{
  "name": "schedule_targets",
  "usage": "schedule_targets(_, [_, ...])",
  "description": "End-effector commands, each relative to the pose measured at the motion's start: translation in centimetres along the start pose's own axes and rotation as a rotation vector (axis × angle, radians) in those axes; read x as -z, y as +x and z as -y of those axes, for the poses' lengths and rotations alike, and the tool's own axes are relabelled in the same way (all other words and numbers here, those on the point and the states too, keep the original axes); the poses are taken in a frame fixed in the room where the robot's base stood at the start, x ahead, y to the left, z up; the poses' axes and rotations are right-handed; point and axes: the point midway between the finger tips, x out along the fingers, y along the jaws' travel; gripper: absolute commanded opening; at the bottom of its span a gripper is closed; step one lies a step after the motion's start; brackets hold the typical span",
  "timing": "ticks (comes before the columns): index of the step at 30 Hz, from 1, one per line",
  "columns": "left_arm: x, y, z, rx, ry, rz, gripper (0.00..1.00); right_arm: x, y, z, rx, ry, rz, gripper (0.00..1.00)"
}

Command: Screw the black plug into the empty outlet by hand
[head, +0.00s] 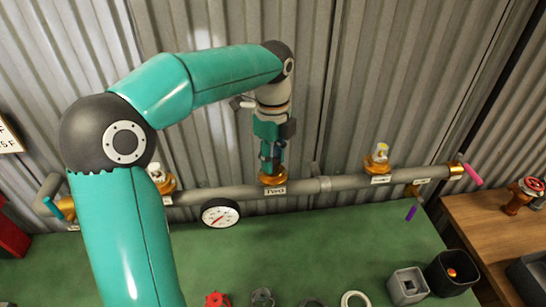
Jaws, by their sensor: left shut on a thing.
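My left gripper (270,163) points down over the middle outlet (273,178), a brass fitting on the grey pipe with a label that seems to read "TWO". The gripper is shut at the mouth of this outlet. The black plug is mostly hidden between the fingers, with only a dark bit showing there. I cannot tell how deep it sits in the outlet. Another brass outlet (377,164) to the right has a clear and yellow fitting on top. A further outlet (163,184) to the left has a pale fitting and is partly behind my arm. My right gripper is not in view.
The grey pipe (345,183) runs along a corrugated wall, with a gauge (220,215) below it. On the green bench (310,250) are a red handwheel (217,299), several rings, a grey square box (407,286) and a black container (450,272). The bench's middle is clear.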

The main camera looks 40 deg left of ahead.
Motion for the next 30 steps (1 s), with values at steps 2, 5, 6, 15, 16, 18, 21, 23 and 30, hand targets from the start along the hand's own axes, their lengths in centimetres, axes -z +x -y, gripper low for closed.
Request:
schedule_targets(2, [0.08, 0.13, -0.08, -0.005, 0.103, -0.002, 0.00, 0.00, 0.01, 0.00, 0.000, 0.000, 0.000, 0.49])
schedule_targets(5, [0.08, 0.14, -0.08, -0.006, 0.197, -0.002, 0.00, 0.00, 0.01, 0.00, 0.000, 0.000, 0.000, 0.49])
schedule_targets(6, [0.08, 0.15, -0.08, -0.006, 0.218, -0.002, 0.00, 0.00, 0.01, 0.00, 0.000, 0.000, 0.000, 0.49])
schedule_targets(15, [0.09, 0.17, -0.10, -0.007, 0.236, -0.002, 0.00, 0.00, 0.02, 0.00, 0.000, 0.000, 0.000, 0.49])
schedule_targets(16, [0.09, 0.17, -0.10, -0.007, 0.239, -0.003, 0.00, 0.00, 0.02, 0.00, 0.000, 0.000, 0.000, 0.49])
schedule_targets(18, [0.10, 0.18, -0.11, -0.007, 0.269, -0.003, 0.00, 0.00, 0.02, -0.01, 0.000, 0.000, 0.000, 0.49])
schedule_targets(21, [0.11, 0.20, -0.11, -0.007, 0.370, -0.003, 0.00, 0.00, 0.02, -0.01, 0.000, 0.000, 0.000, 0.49])
schedule_targets(23, [0.12, 0.21, -0.11, -0.007, 0.454, -0.003, 0.00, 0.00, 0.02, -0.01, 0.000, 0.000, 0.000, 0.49])
schedule_targets(30, [0.14, 0.25, -0.12, -0.008, 0.714, -0.005, 0.00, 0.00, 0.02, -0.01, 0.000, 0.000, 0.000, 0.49])
